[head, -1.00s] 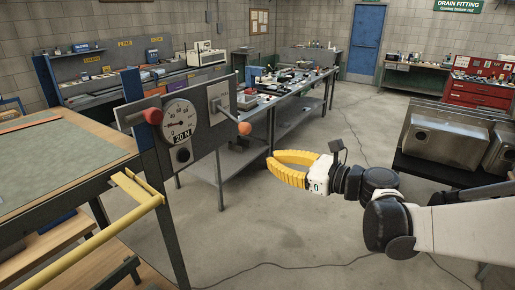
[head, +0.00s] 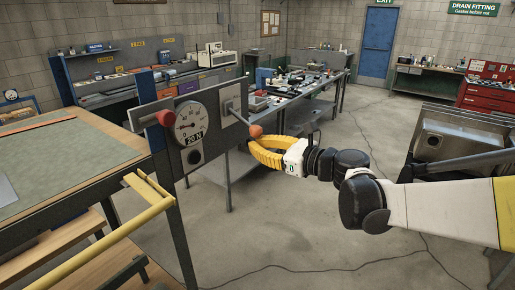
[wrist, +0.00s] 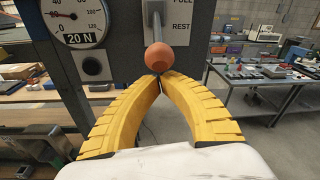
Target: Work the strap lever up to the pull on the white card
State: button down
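The strap lever is a metal rod (wrist: 157,18) ending in an orange ball knob (head: 255,131); the knob also shows in the wrist view (wrist: 159,55).
On the same dark panel are a round dial gauge (head: 190,121) with a 20 N plate and a red knob (head: 165,118). A yellow rail (head: 145,225) runs along the workbench at left. A cluttered bench (head: 285,95) stands behind. Open floor lies below my arm.

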jog(key=shift+s, duration=0.1)
jog(key=shift+r, duration=0.15)
jog(key=shift+s+d+r+g+h+p, duration=0.15)
jog(key=shift+d+r+g+h+p, duration=0.15)
jog(key=shift+p, duration=0.5)
jog(key=shift+r+p, duration=0.25)
jog(key=shift+p, duration=0.2)
notch_tip(320, 180, up, 10)
jog(key=s+d+g+h+p, duration=0.1)
jog(key=g+h+p, duration=0.4)
jog(key=p, duration=0.7)
jog(key=shift+d+f+h+p, duration=0.25)
jog(key=shift+h+p, duration=0.15)
jog(key=shift+h, duration=0.3)
jog(key=shift+s, duration=0.1)
